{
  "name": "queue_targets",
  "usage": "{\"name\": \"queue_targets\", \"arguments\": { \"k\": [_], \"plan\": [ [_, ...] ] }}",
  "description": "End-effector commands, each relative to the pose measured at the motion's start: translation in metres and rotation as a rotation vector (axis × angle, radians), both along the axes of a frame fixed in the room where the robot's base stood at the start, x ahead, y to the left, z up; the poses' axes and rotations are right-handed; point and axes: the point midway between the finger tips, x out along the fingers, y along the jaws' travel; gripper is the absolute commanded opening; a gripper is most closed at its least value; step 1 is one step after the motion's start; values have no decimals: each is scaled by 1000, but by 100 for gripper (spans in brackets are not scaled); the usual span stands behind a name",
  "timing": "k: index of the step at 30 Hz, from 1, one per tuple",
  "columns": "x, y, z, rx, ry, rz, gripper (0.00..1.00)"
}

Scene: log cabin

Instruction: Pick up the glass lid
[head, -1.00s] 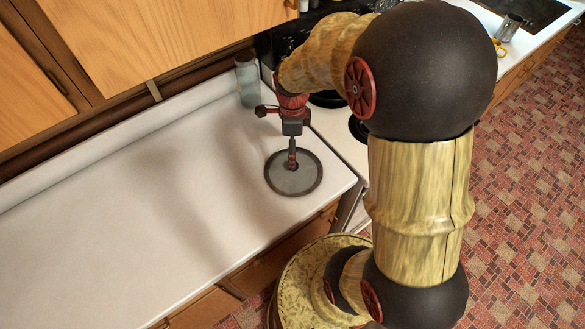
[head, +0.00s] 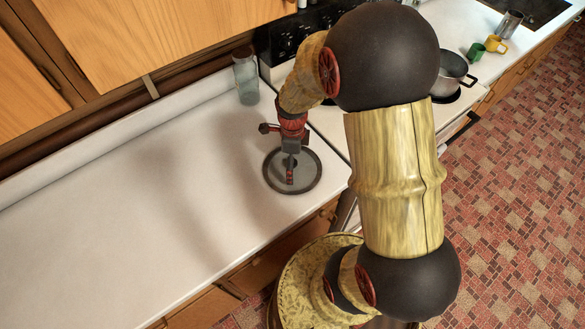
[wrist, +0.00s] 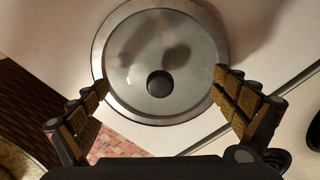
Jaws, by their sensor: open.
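The glass lid (head: 308,177) is round with a grey rim and lies flat on the white counter close to its front right corner. In the wrist view the lid (wrist: 160,30) fills the upper middle, and its dark round knob (wrist: 159,84) shows near the centre. My gripper (head: 290,180) is above the lid in the head view and hides part of it, including the knob. In the wrist view my gripper (wrist: 160,96) is open, with one finger to each side of the knob and nothing between them. I cannot tell the exact height of the fingertips above the lid.
A glass jar (head: 246,80) stands on the counter (head: 120,215) by the back wall. The stove is right of the counter, with a pot (head: 453,75) on it. Green (head: 476,52) and yellow (head: 495,44) mugs stand farther right. The counter's left is clear.

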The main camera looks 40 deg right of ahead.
Motion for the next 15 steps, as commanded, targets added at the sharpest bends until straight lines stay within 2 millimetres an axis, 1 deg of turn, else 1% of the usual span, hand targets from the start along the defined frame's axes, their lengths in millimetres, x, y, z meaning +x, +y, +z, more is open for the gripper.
{"name": "queue_targets", "arguments": {
  "k": [3, 15],
  "plan": [
    [0, 0, 1, -1, -1, 0, 97],
    [0, 0, 1, -1, -1, 0, 75]
  ]
}}
